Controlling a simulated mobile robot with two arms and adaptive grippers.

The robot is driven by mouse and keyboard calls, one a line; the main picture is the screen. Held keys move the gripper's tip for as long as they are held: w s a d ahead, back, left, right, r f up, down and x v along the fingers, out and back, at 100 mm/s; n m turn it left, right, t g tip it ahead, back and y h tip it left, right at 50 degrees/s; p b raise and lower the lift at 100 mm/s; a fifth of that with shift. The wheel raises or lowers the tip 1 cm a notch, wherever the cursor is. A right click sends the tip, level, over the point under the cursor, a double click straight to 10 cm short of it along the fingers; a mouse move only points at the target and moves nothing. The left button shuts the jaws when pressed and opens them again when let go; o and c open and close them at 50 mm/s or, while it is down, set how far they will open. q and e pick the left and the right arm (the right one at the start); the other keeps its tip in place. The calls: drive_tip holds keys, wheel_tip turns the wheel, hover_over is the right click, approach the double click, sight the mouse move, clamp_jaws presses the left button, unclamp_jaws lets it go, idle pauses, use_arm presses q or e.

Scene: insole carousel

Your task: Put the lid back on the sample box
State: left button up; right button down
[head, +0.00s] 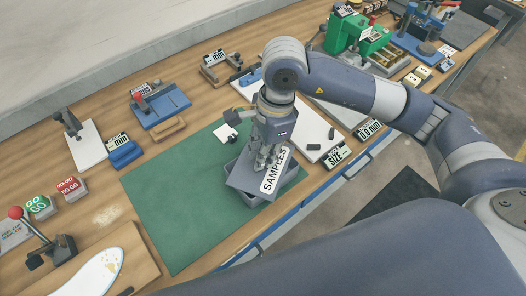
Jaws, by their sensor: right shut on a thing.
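The sample box (247,199) is a grey-blue box on the green mat (180,215), near the bench's front edge. Its lid (240,180) is grey with a white "SAMPLES" label and sits over the box at an angle, covering much of it. I cannot tell whether the lid touches the rim. My right gripper (264,164) points down and is shut on the lid from above. Its fingertips are partly hidden against the lid. My left gripper is not in view.
A white tag (225,132) lies on the mat behind the box. A white board (315,128) with small dark pieces lies to the right. Blue fixtures (160,107) and a green machine (362,38) stand farther back. The mat's left part is clear.

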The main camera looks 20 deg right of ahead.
drive_tip(key=shift+b, duration=0.45)
idle(0.4)
idle(0.3)
drive_tip(key=c, duration=1.4)
unclamp_jaws()
drive_tip(key=shift+o, duration=0.2)
drive_tip(key=o, duration=0.4)
drive_tip(key=shift+r+p, duration=1.6)
drive_tip(key=shift+r, duration=1.9)
